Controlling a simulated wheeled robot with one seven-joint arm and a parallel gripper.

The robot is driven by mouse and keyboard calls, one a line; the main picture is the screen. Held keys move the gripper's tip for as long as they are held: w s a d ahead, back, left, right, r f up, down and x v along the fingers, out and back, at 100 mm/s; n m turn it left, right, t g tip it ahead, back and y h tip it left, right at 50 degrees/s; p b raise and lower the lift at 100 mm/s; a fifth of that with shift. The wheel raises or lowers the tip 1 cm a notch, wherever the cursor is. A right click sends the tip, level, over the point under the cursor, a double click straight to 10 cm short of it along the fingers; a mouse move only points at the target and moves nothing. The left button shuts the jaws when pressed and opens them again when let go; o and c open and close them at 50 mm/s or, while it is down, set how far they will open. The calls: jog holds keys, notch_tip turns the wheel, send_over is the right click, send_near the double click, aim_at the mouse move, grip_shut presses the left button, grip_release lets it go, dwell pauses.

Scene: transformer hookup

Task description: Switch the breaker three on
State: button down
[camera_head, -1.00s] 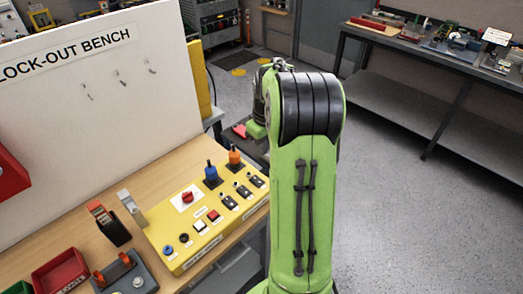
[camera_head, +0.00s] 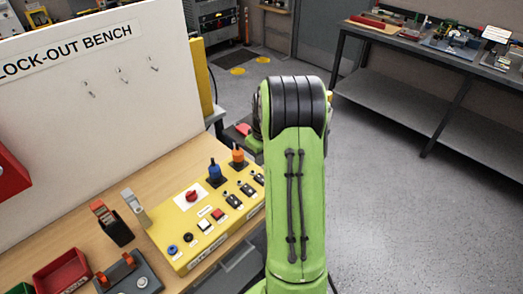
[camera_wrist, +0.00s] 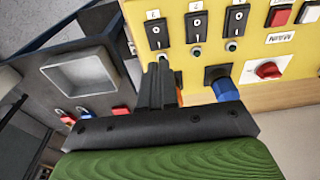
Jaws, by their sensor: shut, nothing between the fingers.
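Three black rocker breakers stand in a row on the yellow panel (camera_head: 178,260). In the wrist view they are the left one (camera_wrist: 157,34), the middle one (camera_wrist: 195,26) and the right one (camera_wrist: 236,20). My gripper (camera_wrist: 161,68) is shut and empty. Its tips show just below the left breaker, over a small round fitting there; I cannot tell whether they touch the panel. In the head view my green arm hides the gripper, and the breaker row (camera_head: 246,189) shows left of the arm.
A blue lever (camera_wrist: 225,88) stands close right of my fingers, and an orange one (camera_head: 238,155) is partly hidden behind them in the wrist view. A red rotary knob (camera_wrist: 267,70) and push buttons (camera_head: 218,214) share the panel.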

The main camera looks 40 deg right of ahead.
aim_at(258, 176)
jog(key=f, duration=0.6)
jog(key=shift+w+f, duration=0.25)
jog(key=shift+w, duration=0.1)
